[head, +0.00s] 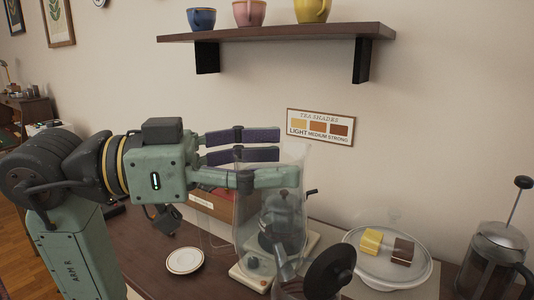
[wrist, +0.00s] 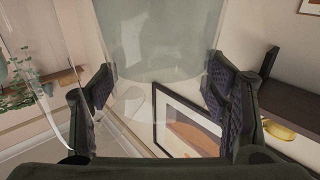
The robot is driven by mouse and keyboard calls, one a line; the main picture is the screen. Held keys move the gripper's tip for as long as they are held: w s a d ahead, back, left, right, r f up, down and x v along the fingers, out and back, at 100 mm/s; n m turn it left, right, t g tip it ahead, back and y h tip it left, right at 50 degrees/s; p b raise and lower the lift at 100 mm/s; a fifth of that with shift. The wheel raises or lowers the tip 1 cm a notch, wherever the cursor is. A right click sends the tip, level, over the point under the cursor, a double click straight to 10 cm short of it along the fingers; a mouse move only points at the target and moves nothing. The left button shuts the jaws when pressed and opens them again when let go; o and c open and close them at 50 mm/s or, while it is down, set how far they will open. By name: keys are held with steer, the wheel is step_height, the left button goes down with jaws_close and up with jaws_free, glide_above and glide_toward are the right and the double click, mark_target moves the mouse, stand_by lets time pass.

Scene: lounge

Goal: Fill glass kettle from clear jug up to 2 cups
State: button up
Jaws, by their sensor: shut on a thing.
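My gripper (head: 280,157) is shut on the clear jug (head: 243,215), its fingers around the upper part. The jug looks close to upright, above or in front of the counter things; its water level is hard to make out. The wrist view also shows the clear jug (wrist: 160,45) between the finger pads of my gripper (wrist: 160,92). A glass vessel with a raised dark lid (head: 330,268), probably the glass kettle, stands at the bottom edge, right of and below the jug; its body is mostly cut off. A dark pot (head: 282,220) shows through the jug.
A white base with a knob (head: 252,262) is under the jug area. A small saucer (head: 185,260) lies left. A cake stand (head: 400,277) and a French press (head: 495,260) stand right. A wall shelf (head: 280,32) with cups is above my gripper.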

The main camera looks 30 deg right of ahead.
step_height(320, 180, down, 2)
steer(key=shift+f+b, duration=0.2)
steer(key=shift+b, duration=0.4)
steer(key=shift+r+n+t+y+p, duration=0.2)
steer(key=shift+y+p, duration=0.5)
steer(key=shift+p, duration=0.5)
steer(key=shift+r+n+t+y+p, duration=0.1)
steer(key=shift+n+t+y+p, duration=0.2)
steer(key=shift+y+p, duration=0.65)
steer(key=shift+y, duration=0.35)
steer(key=shift+f+b, duration=0.45)
steer(key=shift+f, duration=1.75)
steer(key=shift+d+r+t+p, duration=0.15)
steer(key=shift+t+p, duration=0.15)
steer(key=shift+p, duration=0.15)
steer(key=shift+n+y+p, duration=0.3)
steer(key=shift+y+p, duration=0.2)
steer(key=shift+f+b, duration=0.5)
steer(key=shift+f, duration=0.45)
